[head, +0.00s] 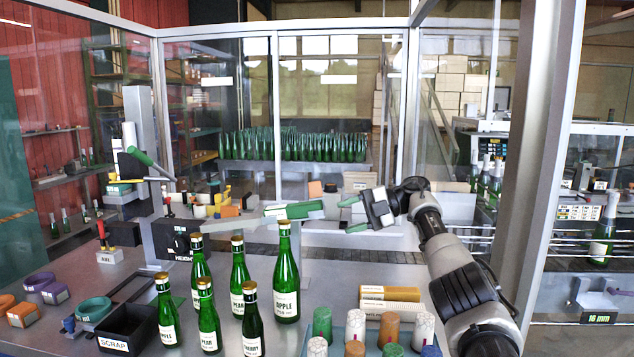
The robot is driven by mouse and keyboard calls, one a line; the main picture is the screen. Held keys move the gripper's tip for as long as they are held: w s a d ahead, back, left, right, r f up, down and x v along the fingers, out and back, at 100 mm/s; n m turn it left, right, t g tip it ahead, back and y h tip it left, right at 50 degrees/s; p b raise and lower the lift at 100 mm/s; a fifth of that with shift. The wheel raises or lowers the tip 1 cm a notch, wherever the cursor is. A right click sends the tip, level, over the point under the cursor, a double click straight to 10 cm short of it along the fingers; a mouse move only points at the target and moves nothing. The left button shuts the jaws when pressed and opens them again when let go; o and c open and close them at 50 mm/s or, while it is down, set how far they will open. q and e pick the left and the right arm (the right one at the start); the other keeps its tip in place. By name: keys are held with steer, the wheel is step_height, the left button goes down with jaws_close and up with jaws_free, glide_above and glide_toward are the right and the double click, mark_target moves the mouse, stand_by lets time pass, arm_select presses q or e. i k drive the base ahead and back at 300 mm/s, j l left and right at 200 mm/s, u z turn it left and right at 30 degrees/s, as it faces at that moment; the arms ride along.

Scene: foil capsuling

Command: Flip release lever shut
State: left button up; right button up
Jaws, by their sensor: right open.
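My right gripper (353,214) reaches in from the right over the back of the bench. Its two green-tipped fingers point left, are apart and hold nothing. A green grip (300,209) with pale ends lies just left of the fingertips, along a pale bar; whether they touch I cannot tell. A green-handled lever (150,163) slants on the grey column at the left. A red-knobbed lever (101,230) stands on a box marked AIR. No label shows which of these is the release lever. My left gripper is not in view.
Several green bottles (286,276) stand at the front centre. A scrap bin (127,330) and coloured rings (45,287) are at the left. Capsule stacks (389,329) stand on a tray at the front right, below my right arm. Glass panels (340,110) close the back.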

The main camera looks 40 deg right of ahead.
mark_target(314, 188)
steer(key=i+l, duration=0.3)
steer(key=l, duration=0.15)
steer(key=i+l, duration=0.3)
steer(key=l, duration=0.2)
steer(key=i+l, duration=0.3)
steer(key=l, duration=0.15)
